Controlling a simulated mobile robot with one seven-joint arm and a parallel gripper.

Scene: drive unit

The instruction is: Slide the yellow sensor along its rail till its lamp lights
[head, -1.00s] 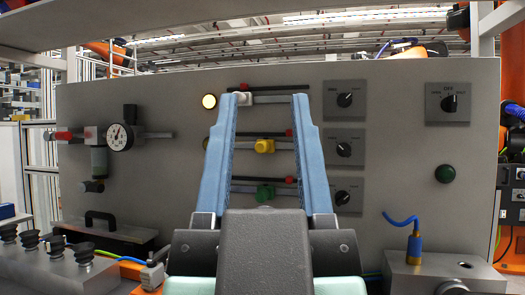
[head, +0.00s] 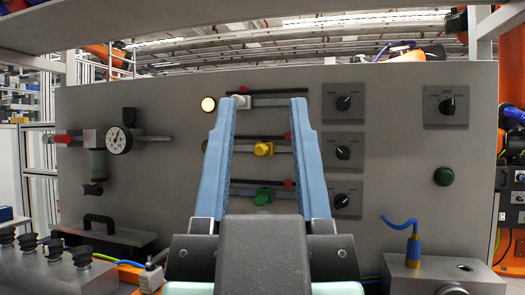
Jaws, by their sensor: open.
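The yellow sensor (head: 263,149) sits near the middle of its grey rail (head: 283,150) on the panel, the middle of three rails. A dark strip with a red end piece (head: 288,136) lies just above that rail. A small dark lamp (head: 205,146) is at the rail's left, beside the left finger and unlit. My gripper (head: 270,101) is open and empty, its two blue fingers pointing at the panel. The yellow sensor appears between the fingers; I cannot tell how far ahead of them it is. The fingers hide both ends of the rail's left part.
A white sensor (head: 241,101) is on the top rail, with a lit lamp (head: 208,104) at its left. A green sensor (head: 263,196) is on the bottom rail. Rotary switches (head: 343,103) stand right of the rails. A pressure gauge (head: 119,140) and pipes are at the left.

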